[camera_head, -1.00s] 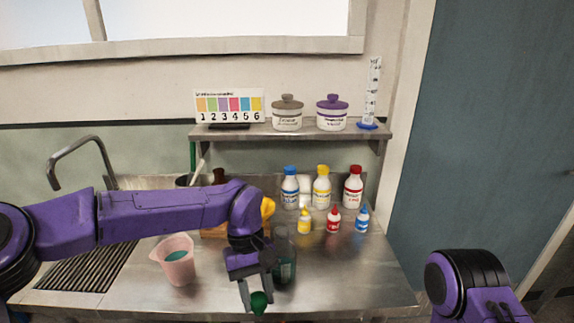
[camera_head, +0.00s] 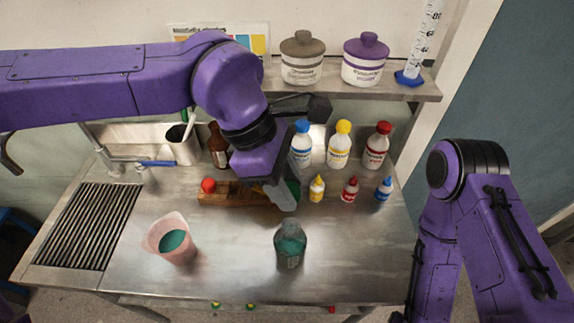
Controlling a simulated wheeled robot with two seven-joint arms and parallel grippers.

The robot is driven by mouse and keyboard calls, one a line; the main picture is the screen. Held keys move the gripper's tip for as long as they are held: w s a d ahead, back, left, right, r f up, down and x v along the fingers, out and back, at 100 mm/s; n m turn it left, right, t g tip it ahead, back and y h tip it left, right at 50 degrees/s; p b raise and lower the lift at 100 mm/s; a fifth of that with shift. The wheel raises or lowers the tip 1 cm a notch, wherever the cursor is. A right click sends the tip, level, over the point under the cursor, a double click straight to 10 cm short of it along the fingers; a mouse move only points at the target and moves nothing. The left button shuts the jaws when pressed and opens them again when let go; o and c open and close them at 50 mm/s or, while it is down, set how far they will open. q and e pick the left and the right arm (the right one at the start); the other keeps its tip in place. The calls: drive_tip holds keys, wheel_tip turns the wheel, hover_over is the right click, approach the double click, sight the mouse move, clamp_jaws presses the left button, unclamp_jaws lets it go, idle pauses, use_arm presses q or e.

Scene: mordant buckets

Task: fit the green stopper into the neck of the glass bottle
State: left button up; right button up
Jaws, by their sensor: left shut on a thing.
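The glass bottle (camera_head: 289,256), dark and greenish, stands upright near the front middle of the steel counter in the head view. My left gripper (camera_head: 287,197) is above and behind it in the picture, apart from its neck, and points down. It is shut on the green stopper (camera_head: 295,186). Only a little green shows beside the finger; the rest of the stopper is hidden. My right arm comes in at the right, and its gripper is out of the picture.
A pink beaker (camera_head: 166,232) with teal liquid stands left of the bottle. A wooden block (camera_head: 221,201) with a red knob lies behind. Small dropper bottles (camera_head: 349,190) and larger white bottles (camera_head: 339,147) stand at the back right. The front right counter is clear.

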use_arm(q)
drive_tip(key=shift+s, duration=0.25)
drive_tip(key=shift+w+d+r+p, duration=0.1)
drive_tip(key=shift+d+p, duration=0.1)
drive_tip(key=shift+p, duration=0.1)
drive_tip(key=shift+f+b, duration=1.5)
drive_tip(key=shift+f, duration=1.3)
drive_tip(key=shift+f+b, duration=0.4)
drive_tip(key=shift+f, duration=1.25)
drive_tip(key=o, duration=1.1)
